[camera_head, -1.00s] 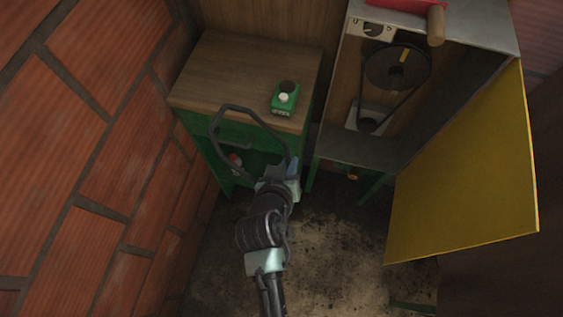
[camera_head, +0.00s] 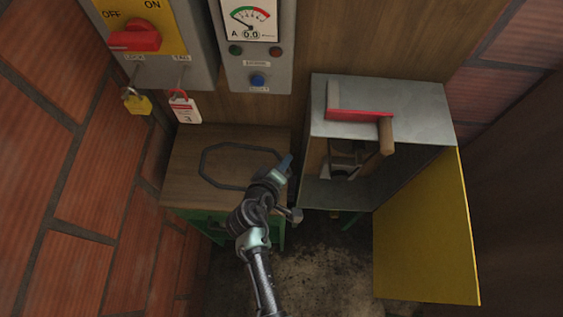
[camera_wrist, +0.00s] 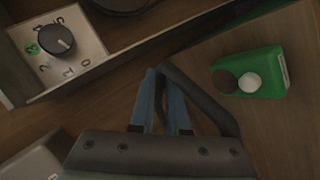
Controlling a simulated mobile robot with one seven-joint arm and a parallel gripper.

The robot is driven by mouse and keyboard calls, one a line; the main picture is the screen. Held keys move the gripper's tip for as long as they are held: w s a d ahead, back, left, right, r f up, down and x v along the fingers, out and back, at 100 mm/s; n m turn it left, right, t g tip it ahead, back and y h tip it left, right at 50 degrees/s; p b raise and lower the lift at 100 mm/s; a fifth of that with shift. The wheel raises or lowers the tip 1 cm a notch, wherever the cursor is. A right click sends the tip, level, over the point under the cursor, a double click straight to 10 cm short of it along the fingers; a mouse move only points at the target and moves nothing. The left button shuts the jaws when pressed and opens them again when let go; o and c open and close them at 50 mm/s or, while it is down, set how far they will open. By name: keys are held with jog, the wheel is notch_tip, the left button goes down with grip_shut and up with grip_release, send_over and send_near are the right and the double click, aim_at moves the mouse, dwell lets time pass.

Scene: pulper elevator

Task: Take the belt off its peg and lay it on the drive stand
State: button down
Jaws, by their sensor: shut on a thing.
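The belt (camera_head: 232,146) is a thin dark loop. My gripper (camera_head: 283,168) is shut on its right end. In the head view the loop spreads to the left over the wooden top (camera_head: 185,190) of a green-framed stand. I cannot tell whether it touches the wood. In the wrist view, the blue fingers of my gripper (camera_wrist: 162,78) pinch the belt (camera_wrist: 205,97), and part of the loop is hidden behind the gripper body. No empty peg shows clearly.
A green box with two buttons (camera_wrist: 265,80) sits on the wood beside the belt. To the right stands a grey housing (camera_head: 425,110) with pulleys inside, a red-marked handle (camera_head: 358,115) and an open yellow door (camera_head: 425,240). A switch panel (camera_head: 185,40) with padlock and tag hangs behind.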

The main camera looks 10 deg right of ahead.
jog(key=shift+w+r, duration=0.1)
jog(key=shift+r, duration=0.05)
notch_tip(320, 180, down, 8)
jog(key=b, duration=0.7)
